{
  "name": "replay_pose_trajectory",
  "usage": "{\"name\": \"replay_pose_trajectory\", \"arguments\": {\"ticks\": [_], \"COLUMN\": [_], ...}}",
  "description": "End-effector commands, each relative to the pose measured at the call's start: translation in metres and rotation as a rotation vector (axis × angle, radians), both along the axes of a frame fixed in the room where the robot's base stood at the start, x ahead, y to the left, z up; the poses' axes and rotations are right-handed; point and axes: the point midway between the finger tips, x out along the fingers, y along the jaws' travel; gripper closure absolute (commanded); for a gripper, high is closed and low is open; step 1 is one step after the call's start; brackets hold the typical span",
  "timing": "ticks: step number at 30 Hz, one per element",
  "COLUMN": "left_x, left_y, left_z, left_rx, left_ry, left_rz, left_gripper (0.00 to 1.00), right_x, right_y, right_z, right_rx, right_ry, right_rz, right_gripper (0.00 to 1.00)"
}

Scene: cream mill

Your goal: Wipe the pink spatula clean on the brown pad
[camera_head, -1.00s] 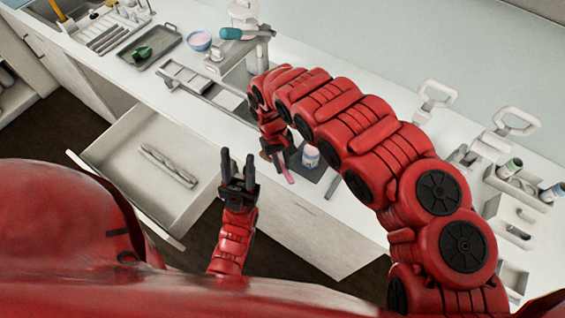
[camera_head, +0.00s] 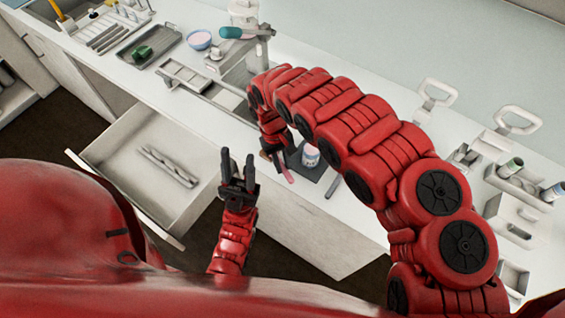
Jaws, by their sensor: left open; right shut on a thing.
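The pink spatula (camera_head: 287,174) shows as a short pink strip at the front edge of the counter. My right gripper (camera_head: 274,154) is shut on it, its jaws partly hidden by my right arm. A small brown patch (camera_head: 264,155) shows just left of that gripper; it may be the brown pad, mostly hidden. I cannot tell whether the spatula touches it. My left gripper (camera_head: 238,168) is open and empty, pointing up in front of the counter, left of and lower than the spatula in the picture.
A white jar (camera_head: 310,156) with a label stands on a dark mat (camera_head: 318,172) right of the spatula. An open drawer (camera_head: 128,165) holding a clear twisted item juts out left of my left gripper. A grey tray (camera_head: 150,52) and a bowl (camera_head: 199,40) stand farther left.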

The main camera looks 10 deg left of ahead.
Motion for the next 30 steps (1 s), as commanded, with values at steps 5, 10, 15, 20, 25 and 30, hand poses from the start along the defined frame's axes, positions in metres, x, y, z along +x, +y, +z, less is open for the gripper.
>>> {"name": "replay_pose_trajectory", "arguments": {"ticks": [5,10,15,20,25,30], "left_x": [0.0,0.0,0.0,0.0,0.0,0.0], "left_y": [0.0,0.0,0.0,0.0,0.0,0.0], "left_z": [0.005,0.016,0.022,0.018,0.008,-0.001], "left_rx": [0.0,0.0,0.0,0.0,0.0,0.0], "left_ry": [0.0,0.0,0.0,0.0,0.0,0.0], "left_rz": [0.0,0.0,0.0,0.0,0.0,0.0], "left_gripper": [0.56,0.56,0.56,0.56,0.56,0.56], "right_x": [-0.003,-0.008,-0.012,-0.012,-0.007,-0.003], "right_y": [-0.003,-0.007,-0.011,-0.01,-0.006,-0.002], "right_z": [0.001,0.003,0.002,-0.001,-0.003,-0.003], "right_rx": [-0.003,-0.003,-0.003,-0.001,0.001,-0.001], "right_ry": [0.004,0.003,0.003,0.001,-0.001,0.001], "right_rz": [0.0,0.0,-0.001,0.0,0.0,0.001], "right_gripper": [1.0,1.0,1.0,1.0,1.0,1.0]}}
